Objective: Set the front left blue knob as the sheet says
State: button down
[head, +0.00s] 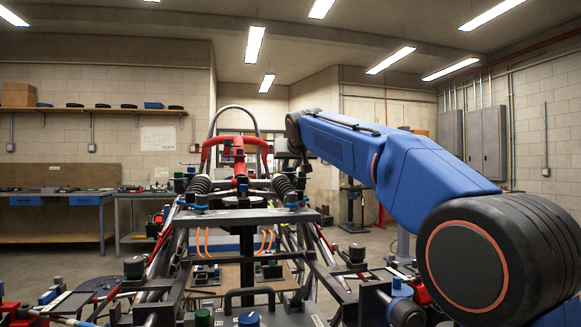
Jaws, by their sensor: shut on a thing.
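Several blue knobs show on the tube chassis (247,216) in the head view. A further blue knob (249,319) is at the bottom edge, beside a green knob (203,318). I cannot tell which one is the front left knob. A white sheet with a faint line drawing (157,139) hangs on the back wall; its marks are too small to read. My blue arm reaches from the lower right to above the chassis. My gripper cannot be made out.
Red tubes and a roll hoop (236,109) rise at the middle of the chassis. A workbench (55,200) stands at the left wall under a shelf (90,110). Grey cabinets (487,140) are on the right wall. Floor shows at the sides.

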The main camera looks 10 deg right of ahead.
jog(key=shift+f, duration=0.1)
dwell(0.3)
jog(key=c, duration=1.6)
grip_release()
jog(key=v, duration=1.7)
jog(key=shift+s+a, duration=0.2)
jog(key=shift+a, duration=0.1)
jog(key=shift+d, duration=0.1)
